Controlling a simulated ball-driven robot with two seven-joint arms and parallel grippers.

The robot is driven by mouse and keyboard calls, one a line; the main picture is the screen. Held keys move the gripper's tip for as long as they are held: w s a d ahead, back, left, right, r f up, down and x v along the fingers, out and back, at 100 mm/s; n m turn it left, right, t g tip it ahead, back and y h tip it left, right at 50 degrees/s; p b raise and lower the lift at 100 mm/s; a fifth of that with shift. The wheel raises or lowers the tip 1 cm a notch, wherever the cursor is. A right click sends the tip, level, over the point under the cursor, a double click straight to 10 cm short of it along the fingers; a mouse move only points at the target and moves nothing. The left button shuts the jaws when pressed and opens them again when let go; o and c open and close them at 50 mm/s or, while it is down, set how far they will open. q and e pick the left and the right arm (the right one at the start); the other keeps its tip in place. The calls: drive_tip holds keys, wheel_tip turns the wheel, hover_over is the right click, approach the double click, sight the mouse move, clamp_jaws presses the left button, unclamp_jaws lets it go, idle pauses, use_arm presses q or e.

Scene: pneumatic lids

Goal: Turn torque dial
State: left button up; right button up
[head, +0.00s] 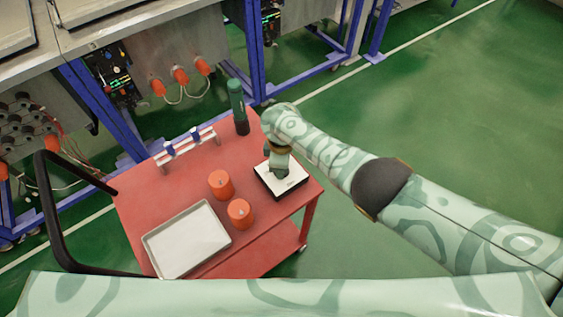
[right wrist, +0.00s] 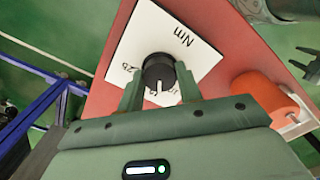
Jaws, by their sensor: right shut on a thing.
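The torque dial (right wrist: 158,70) is a round black knob with a white pointer line. It sits on a white square plate (right wrist: 188,58) with "Nm" and number marks, which lies on the red cart. My right gripper (right wrist: 158,76) has one finger on each side of the knob and is shut on it. The pointer faces down toward my gripper's palm in the right wrist view; the mark near it is partly hidden. In the head view my right gripper (head: 279,174) reaches down over the plate (head: 291,187) and hides the knob. My left gripper is not in view.
The red cart (head: 150,207) also carries two orange cylinders (head: 221,184) (head: 240,213), a pale tray (head: 152,243), a small rack (head: 187,147) and a dark green upright tool (head: 237,103). Workbenches with blue frames stand behind. Green floor is open at the right.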

drive_tip(key=shift+m, duration=1)
drive_tip(key=shift+a, duration=0.1)
drive_tip(key=o, duration=1)
wheel_tip(320, 180, up, 16)
drive_tip(key=p, duration=1.2)
drive_tip(key=shift+r, duration=0.2)
drive_tip(key=shift+f, duration=0.1)
